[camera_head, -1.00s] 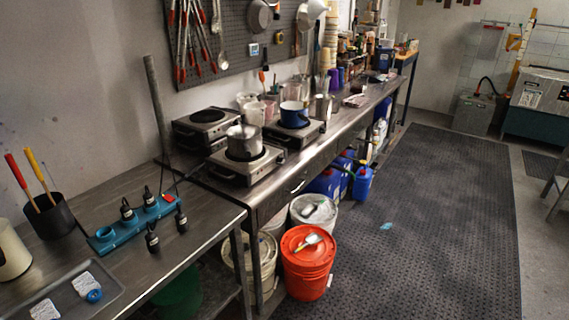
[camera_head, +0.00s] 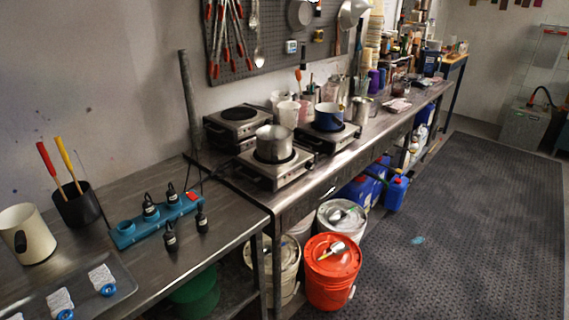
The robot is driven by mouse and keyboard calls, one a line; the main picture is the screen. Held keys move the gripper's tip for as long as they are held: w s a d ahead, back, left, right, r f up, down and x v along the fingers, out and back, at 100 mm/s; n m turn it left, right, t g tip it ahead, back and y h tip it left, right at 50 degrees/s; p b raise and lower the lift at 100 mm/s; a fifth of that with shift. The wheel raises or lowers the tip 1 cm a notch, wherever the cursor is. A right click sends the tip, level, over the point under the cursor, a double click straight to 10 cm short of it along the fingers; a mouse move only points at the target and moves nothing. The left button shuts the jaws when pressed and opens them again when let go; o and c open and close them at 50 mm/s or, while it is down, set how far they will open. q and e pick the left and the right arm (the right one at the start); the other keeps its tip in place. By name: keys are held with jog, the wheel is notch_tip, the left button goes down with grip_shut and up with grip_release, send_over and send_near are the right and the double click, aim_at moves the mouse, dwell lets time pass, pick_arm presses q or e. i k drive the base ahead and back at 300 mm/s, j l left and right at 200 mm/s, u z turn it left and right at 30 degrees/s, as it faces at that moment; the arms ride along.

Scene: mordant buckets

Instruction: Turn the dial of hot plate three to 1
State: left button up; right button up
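Three hot plates stand on the metal bench in the head view. The front hot plate (camera_head: 284,183) carries a silver pot (camera_head: 273,143). The hot plate at the back left (camera_head: 226,133) has a bare round burner. Dials on their front faces are too small to read, and I cannot tell which plate is number three. Neither of my grippers is in view.
A nearer bench on the left holds a blue power strip (camera_head: 136,233) with black plugs, a dark tool cup (camera_head: 78,206), a cream pitcher (camera_head: 28,236) and a tray (camera_head: 110,302). An orange-lidded bucket (camera_head: 331,291) stands below. The dark floor mat (camera_head: 480,230) at right looks mostly clear.

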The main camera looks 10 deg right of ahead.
aim_at(309, 165)
jog(key=i+l+u, duration=0.15)
jog(key=l, duration=0.25)
jog(key=i+l+u, duration=0.1)
jog(key=l, duration=0.3)
jog(key=i+l+u, duration=0.15)
jog(key=l, duration=0.3)
jog(key=i+l+u, duration=0.15)
jog(key=l, duration=0.3)
jog(key=l+u, duration=0.1)
jog(key=l, duration=0.35)
jog(key=i, duration=0.05)
